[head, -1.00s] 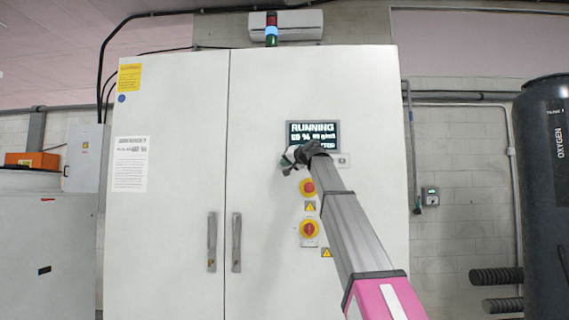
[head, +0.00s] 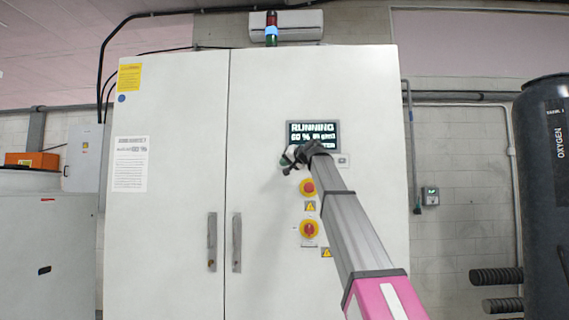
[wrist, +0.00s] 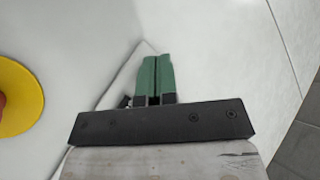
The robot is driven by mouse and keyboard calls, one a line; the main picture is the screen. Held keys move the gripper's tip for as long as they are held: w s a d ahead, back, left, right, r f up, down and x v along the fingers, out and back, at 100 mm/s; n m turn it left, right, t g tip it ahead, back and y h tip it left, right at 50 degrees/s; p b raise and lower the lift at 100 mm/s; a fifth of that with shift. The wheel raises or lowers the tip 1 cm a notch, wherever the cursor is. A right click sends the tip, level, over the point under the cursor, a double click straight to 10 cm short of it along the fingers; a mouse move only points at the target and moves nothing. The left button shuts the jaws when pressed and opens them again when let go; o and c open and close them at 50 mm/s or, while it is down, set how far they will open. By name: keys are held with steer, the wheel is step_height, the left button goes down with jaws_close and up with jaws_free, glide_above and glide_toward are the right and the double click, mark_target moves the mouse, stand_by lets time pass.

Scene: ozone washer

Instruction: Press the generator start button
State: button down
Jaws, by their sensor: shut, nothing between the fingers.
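The generator cabinet (head: 170,240) is a tall white two-door box. Its dark display (head: 313,131) reads RUNNING with 60 % below, the lower part covered by my arm. My gripper (head: 286,161) is at the right door, just below and left of the display. In the wrist view its green fingers (wrist: 157,66) are shut with nothing between them, close to the white panel. I cannot tell whether they touch it. No start button can be made out; the gripper and arm hide part of the panel there.
Door handles (head: 237,242) are lower left.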

steer(key=s, duration=0.5)
steer(key=shift+a, duration=0.1)
stand_by(0.9)
